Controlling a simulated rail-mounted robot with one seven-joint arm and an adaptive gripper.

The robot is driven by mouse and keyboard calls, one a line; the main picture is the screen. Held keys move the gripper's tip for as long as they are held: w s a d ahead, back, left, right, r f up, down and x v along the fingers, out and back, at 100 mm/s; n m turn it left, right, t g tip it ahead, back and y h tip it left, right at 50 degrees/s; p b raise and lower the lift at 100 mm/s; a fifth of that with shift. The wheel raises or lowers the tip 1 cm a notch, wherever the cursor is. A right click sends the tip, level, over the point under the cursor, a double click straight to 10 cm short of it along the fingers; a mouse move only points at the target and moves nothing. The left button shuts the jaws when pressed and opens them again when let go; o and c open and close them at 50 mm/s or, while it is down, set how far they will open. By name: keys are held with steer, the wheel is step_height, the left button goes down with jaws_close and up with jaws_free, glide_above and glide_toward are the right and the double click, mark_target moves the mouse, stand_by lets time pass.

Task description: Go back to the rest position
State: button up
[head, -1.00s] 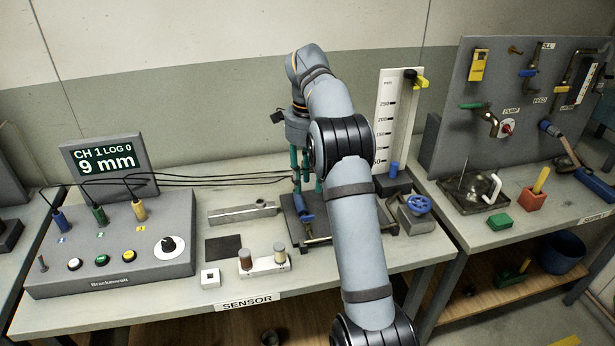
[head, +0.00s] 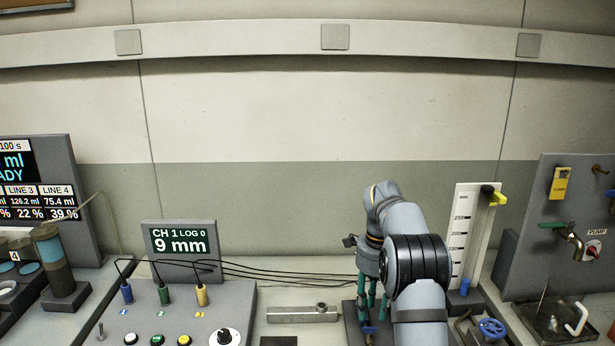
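My arm reaches up from the bottom right of the head view and bends over at its top. My gripper is at the far end, behind my own arm links.
The display (head: 180,246) reads "CH 1 LOG 0, 9 mm", with black cables running towards the stand. A white scale board (head: 470,232) stands right of my arm. A grey panel (head: 535,240) with valves is further right.

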mark_target(370, 329)
step_height(370, 329, down, 6)
steer(key=shift+f, duration=0.15)
stand_by(0.5)
